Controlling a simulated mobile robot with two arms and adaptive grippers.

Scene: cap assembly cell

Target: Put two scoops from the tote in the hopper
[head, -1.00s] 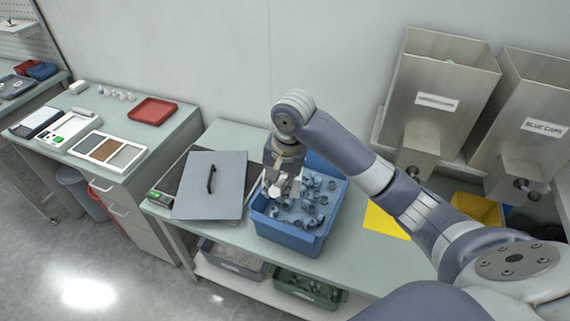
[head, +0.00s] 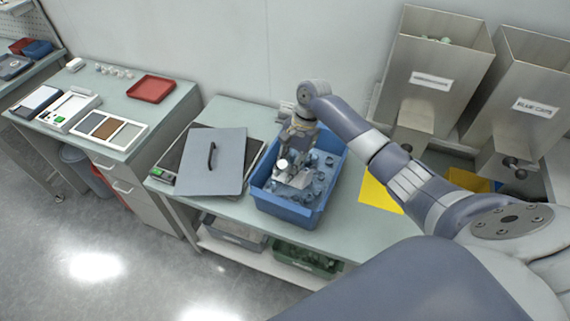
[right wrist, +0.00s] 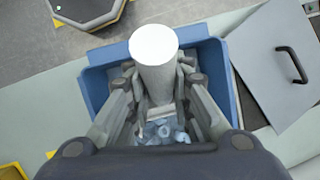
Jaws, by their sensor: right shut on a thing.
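The blue tote (head: 285,211) stands on the bench with many blue-grey caps (head: 318,180) in it; it also shows in the right wrist view (right wrist: 97,84). My right gripper (head: 293,160) is over the tote, shut on the scoop (head: 296,178). The scoop's pale round handle (right wrist: 155,62) stands between my fingers in the right wrist view. Its metal pan is low among the caps; how full it is, I cannot tell. Two steel hoppers stand at the right: one (head: 420,105) with an unreadable label and pale pieces at its top, the other (head: 520,125) labelled BLUE CAPS. My left gripper is not in view.
A grey lid (head: 213,165) with a black handle lies on a scale (head: 172,162) left of the tote. A yellow sheet (head: 378,190) lies right of it. A red tray (head: 151,89) sits on the left bench. Bins stand on the shelf below.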

